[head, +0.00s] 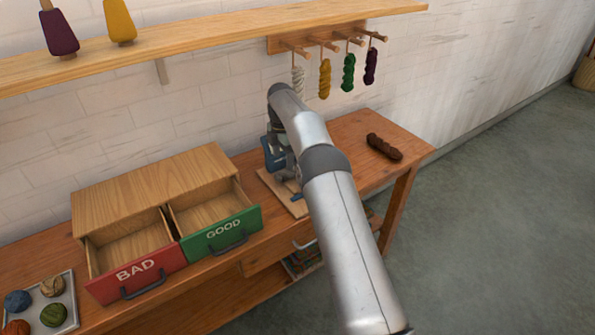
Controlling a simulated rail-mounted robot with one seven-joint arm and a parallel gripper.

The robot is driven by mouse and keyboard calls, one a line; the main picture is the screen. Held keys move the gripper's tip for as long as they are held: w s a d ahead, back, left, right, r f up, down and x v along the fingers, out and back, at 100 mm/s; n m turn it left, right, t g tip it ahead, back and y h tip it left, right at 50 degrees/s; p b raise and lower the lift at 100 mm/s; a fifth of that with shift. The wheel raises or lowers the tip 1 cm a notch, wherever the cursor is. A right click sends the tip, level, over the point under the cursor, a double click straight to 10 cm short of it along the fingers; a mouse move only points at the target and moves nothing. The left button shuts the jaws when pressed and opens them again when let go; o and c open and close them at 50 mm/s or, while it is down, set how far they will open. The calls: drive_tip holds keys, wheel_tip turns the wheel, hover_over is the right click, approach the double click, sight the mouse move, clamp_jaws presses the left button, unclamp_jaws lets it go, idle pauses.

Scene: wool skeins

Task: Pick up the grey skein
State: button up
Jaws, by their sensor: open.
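The grey skein (298,82) is a pale, twisted hank hanging upright from the leftmost peg of the wall rack. Its lower end is close to the top bend of my arm in the picture, and that end is partly hidden. My gripper (276,158) is at the end of my arm, below the skein, over a wooden board on the table. It is open and apart from the skein. My arm hides much of it, and its fingertips are hard to make out.
Yellow (324,78), green (348,73) and dark purple (371,67) skeins hang to the right on the peg rack (285,44). A brown skein (384,147) lies on the table (410,150). Open BAD (136,275) and GOOD (222,234) drawers are left. A shelf (200,38) runs above.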

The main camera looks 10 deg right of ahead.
sight(282, 171)
drive_tip(key=shift+a+f+p, duration=0.2)
drive_tip(key=shift+f+p, duration=0.8)
drive_tip(key=shift+f, duration=2.75)
drive_tip(key=c, duration=1.1)
drive_tip(key=shift+r, duration=0.2)
drive_tip(key=shift+c, duration=0.2)
